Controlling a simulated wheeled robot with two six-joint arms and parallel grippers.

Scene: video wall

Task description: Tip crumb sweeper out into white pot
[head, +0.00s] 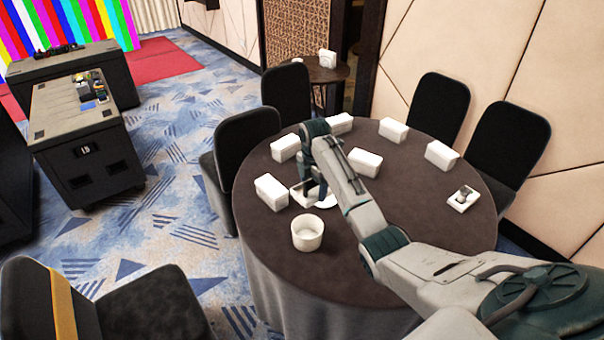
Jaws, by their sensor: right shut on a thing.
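The white pot (307,235) stands upright near the front left of the round table (290,282), its mouth open upward. My right arm reaches in from the lower right. My right gripper (308,192) points down, just behind the pot in the picture. It is shut on a small white thing (299,197), which I take to be the crumb sweeper; it is partly hidden by the gripper. Whether it touches the table I cannot tell. A white round piece (328,200) shows beside the gripper. My left gripper is not in view.
Several white boxes stand around the table, one (271,192) close left of my gripper and one (365,162) behind my arm. A small white tray (463,199) with a dark item lies at the right. Black chairs (507,145) surround the table.

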